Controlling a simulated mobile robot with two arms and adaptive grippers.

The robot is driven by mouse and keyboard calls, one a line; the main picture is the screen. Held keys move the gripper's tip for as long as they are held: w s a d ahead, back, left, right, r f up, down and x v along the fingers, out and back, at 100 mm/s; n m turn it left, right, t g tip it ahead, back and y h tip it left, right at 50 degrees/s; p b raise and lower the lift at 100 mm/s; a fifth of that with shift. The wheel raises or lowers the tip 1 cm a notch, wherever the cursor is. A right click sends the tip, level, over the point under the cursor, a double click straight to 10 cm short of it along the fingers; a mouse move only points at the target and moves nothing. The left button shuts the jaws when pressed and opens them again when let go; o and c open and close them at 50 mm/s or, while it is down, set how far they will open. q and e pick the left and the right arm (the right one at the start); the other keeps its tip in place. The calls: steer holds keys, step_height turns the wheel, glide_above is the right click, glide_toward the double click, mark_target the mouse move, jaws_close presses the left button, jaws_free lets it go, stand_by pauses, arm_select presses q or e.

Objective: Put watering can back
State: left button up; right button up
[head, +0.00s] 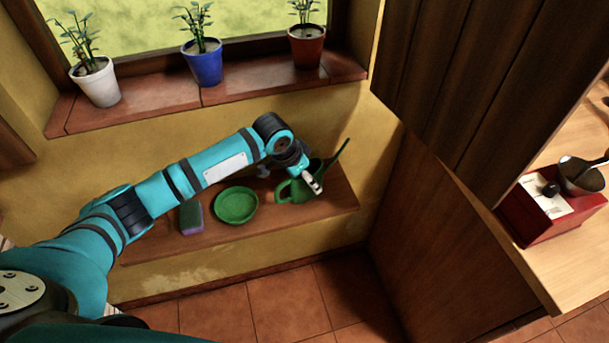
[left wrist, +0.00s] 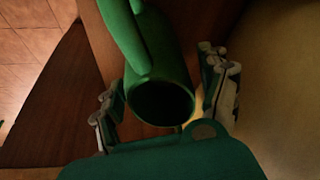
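The green watering can (head: 297,193) stands on the low wooden shelf (head: 345,203) at its right end. Its spout points up and right, and its handle loop is on the left. My left gripper (head: 313,183) is at the can and hides part of it. In the left wrist view, the can (left wrist: 160,62) shows its dark round opening between the two fingers of my left gripper (left wrist: 165,101). The fingers are spread on either side of it, with a small gap visible at the right finger. My right gripper is out of view.
A green bowl (head: 236,205) and a sponge (head: 191,217) lie on the shelf left of the can. Three potted plants, in white (head: 97,83), blue (head: 204,63) and red-brown (head: 307,47) pots, stand on the windowsill above. A wooden cabinet (head: 440,240) bounds the right side.

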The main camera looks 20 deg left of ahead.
arm_select(q)
steer(key=shift+r, duration=0.15)
steer(key=v, duration=1.2)
steer(key=shift+d, duration=0.1)
